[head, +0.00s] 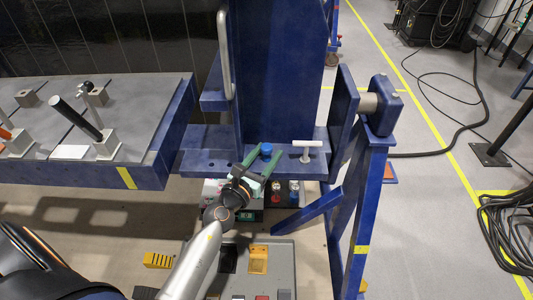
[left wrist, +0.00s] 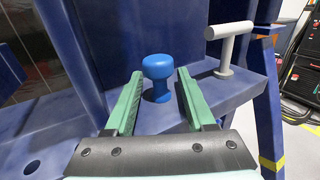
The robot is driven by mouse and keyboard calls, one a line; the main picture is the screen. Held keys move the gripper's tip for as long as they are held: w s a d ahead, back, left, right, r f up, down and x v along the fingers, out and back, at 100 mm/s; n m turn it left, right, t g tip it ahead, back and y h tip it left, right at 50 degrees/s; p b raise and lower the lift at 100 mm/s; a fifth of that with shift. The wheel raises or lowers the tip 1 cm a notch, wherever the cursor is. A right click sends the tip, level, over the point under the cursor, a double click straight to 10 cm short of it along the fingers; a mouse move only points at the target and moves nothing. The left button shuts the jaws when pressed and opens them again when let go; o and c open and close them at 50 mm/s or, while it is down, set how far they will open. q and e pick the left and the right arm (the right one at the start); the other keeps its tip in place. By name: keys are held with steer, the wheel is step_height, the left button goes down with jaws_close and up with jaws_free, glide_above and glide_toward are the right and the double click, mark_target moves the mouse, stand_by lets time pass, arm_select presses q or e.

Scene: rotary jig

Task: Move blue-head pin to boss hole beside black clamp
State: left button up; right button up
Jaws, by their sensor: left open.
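The blue-head pin (head: 267,150) stands upright on the blue ledge of the jig. In the left wrist view the pin (left wrist: 158,78) shows a round blue head on a narrower blue neck. My left gripper (head: 262,161) is open, its green fingers on either side of the pin, with visible gaps in the wrist view. A clamp with a black handle (head: 76,118) stands on the grey-topped table at left. A dark hole (left wrist: 32,166) shows in the ledge left of the gripper. The right gripper is not in view.
A pale T-handled pin (head: 307,146) stands on the ledge right of the blue pin; it also shows in the wrist view (left wrist: 227,50). A blue upright plate (head: 280,70) rises behind the ledge. A grey control box (head: 258,262) lies below.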

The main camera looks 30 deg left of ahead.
arm_select(q)
jaws_close()
stand_by(0.3)
stand_by(0.3)
